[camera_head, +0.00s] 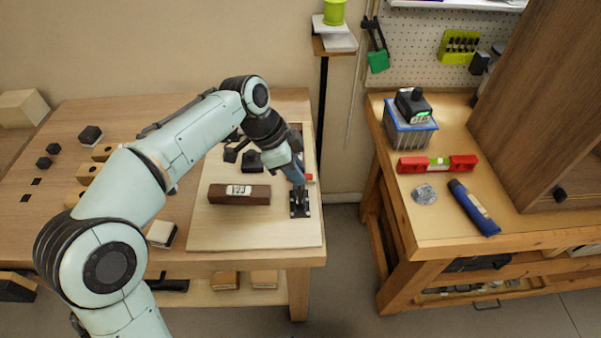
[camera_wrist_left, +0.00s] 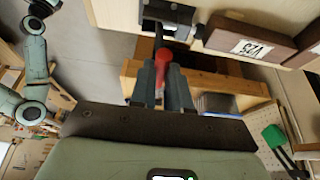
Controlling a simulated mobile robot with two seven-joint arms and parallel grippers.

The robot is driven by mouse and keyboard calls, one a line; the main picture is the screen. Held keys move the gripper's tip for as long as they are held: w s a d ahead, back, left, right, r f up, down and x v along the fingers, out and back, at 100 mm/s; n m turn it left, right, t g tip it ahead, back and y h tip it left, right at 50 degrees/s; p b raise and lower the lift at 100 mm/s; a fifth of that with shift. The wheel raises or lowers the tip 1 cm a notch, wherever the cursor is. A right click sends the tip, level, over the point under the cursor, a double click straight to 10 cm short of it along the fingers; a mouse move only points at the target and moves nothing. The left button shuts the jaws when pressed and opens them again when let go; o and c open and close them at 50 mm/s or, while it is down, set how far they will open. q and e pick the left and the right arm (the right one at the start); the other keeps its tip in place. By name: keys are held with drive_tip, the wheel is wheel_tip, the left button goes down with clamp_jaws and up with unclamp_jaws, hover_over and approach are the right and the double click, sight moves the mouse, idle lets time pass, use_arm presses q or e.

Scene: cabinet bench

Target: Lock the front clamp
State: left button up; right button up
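The front clamp has a dark metal base (camera_head: 300,206) at the right edge of the pale board (camera_head: 240,232). Its red handle (camera_head: 309,178) shows just right of my left gripper (camera_head: 297,180), which points down over the clamp. In the left wrist view the red handle (camera_wrist_left: 162,70) lies between the two grey fingers of the left gripper (camera_wrist_left: 161,85), and the clamp's metal base (camera_wrist_left: 168,14) is beyond it. The fingers are close to the handle on both sides; I cannot tell whether they press on it. My right gripper is not in view.
A dark brown labelled block (camera_head: 238,194) lies on the board, left of the clamp. A black object (camera_head: 252,162) stands behind it, partly near my arm. A floor gap separates this bench from the right bench (camera_head: 440,220), with a red level (camera_head: 437,164) and blue tube (camera_head: 473,208).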

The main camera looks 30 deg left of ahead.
use_arm(q)
drive_tip(key=shift+s, duration=0.1)
drive_tip(key=shift+s+d, duration=0.3)
drive_tip(key=shift+s, duration=0.1)
drive_tip(key=shift+s+d+f+b, duration=0.3)
drive_tip(key=shift+s+b, duration=0.2)
drive_tip(key=shift+b, duration=0.1)
